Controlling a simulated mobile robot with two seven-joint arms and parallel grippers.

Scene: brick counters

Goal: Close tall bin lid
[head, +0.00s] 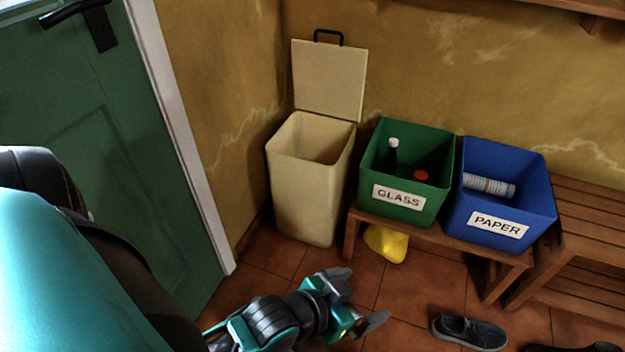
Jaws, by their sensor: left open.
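A tall cream bin (304,199) stands on the floor in the corner, left of the green bin. Its square lid (329,80) is open and stands upright behind the opening, near the wall. A black handle (328,38) is on the lid's top edge. The inside of the bin that shows looks empty. My left gripper (362,298) is open and empty, low in front of the bin and a little to its right, apart from it. My right gripper is not in view.
A green glass bin (405,213) with bottles and a blue paper bin (490,245) stand on a wooden bench (437,238) at right. A yellow object (386,243) lies beneath. A shoe (469,332) is on the floor. A green door (100,130) is at left.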

